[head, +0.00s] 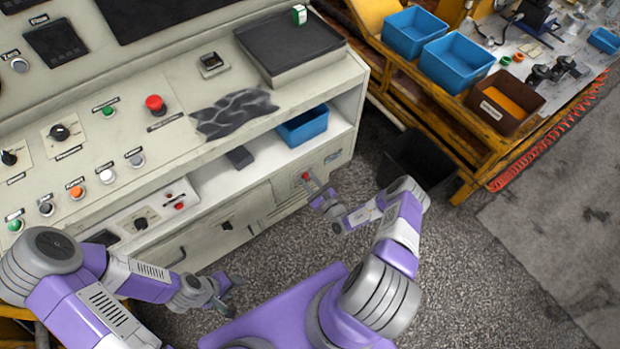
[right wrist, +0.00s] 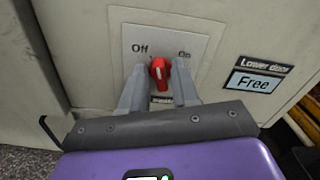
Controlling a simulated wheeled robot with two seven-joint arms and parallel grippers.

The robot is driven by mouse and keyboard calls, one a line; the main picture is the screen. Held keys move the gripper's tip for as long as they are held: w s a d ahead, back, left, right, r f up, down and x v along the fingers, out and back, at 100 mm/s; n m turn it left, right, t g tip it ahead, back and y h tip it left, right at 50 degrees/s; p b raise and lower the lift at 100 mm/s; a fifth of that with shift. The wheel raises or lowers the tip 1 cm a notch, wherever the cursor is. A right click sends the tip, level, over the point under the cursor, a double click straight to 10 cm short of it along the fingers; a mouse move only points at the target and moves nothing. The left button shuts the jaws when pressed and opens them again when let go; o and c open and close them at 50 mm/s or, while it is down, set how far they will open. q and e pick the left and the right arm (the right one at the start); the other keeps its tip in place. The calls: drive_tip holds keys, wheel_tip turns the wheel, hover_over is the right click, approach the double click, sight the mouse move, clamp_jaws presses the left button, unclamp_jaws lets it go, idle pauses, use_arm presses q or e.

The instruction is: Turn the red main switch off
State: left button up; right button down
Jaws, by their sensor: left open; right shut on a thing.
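The red main switch (right wrist: 161,71) sits on a light plate on the lower cabinet front, with "Off" on the left and "On" on the right. Its knob stands roughly upright in the right wrist view, between the two labels. It is a small red spot in the head view (head: 305,176). My right gripper (right wrist: 160,84) has one finger on each side of the knob and is shut on it. The right gripper also shows in the head view (head: 313,186). My left gripper (head: 224,296) is open and empty, low in front of the cabinet.
A "Lower door Free" label (right wrist: 254,78) is right of the switch. The console above has a red button (head: 155,104) and several knobs. A black bin (head: 418,160) stands on the floor between the cabinet and the yellow workbench (head: 440,115). The floor at right is clear.

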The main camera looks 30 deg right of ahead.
drive_tip(key=n+p, duration=0.2)
drive_tip(key=n, duration=0.3)
drive_tip(key=shift+a+f, duration=0.1)
idle(0.4)
drive_tip(key=c, duration=1.1)
unclamp_jaws()
drive_tip(key=shift+c, duration=0.2)
drive_tip(key=shift+s+p, duration=0.15)
drive_tip(key=shift+p, duration=0.15)
drive_tip(key=s+p, duration=0.1)
drive_tip(key=s, duration=0.6)
drive_tip(key=shift+s+d, duration=0.15)
drive_tip(key=shift+d, duration=0.15)
drive_tip(key=shift+n, duration=0.3)
